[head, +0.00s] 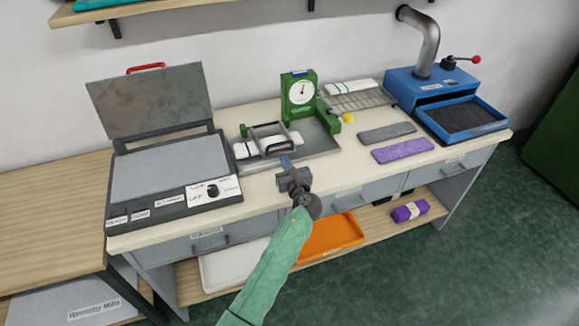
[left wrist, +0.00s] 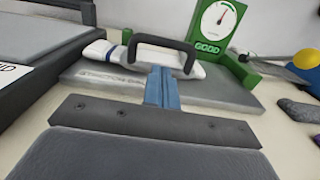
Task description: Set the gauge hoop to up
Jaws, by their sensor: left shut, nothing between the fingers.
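The gauge is a green stand with a round white dial (head: 301,92) on a grey plate (head: 318,138). It also shows in the left wrist view, with "GOOD" under its dial (left wrist: 215,20). The dark hoop (head: 266,126) is at the plate's left side, by a white knitted roll (head: 245,149). In the left wrist view the hoop (left wrist: 165,41) arches in front of the white roll (left wrist: 105,50); I cannot tell its exact angle. My left gripper (head: 286,160) is shut and empty, just in front of the hoop. Its blue fingers (left wrist: 160,82) are together; contact with the hoop is unclear.
A grey press with an open lid (head: 150,100) stands at left. A wire rack (head: 360,101), a grey strip (head: 387,132) and a purple strip (head: 402,151) lie right of the gauge. A blue machine (head: 430,88) stands at far right. A yellow ball (head: 347,118) is beside the gauge.

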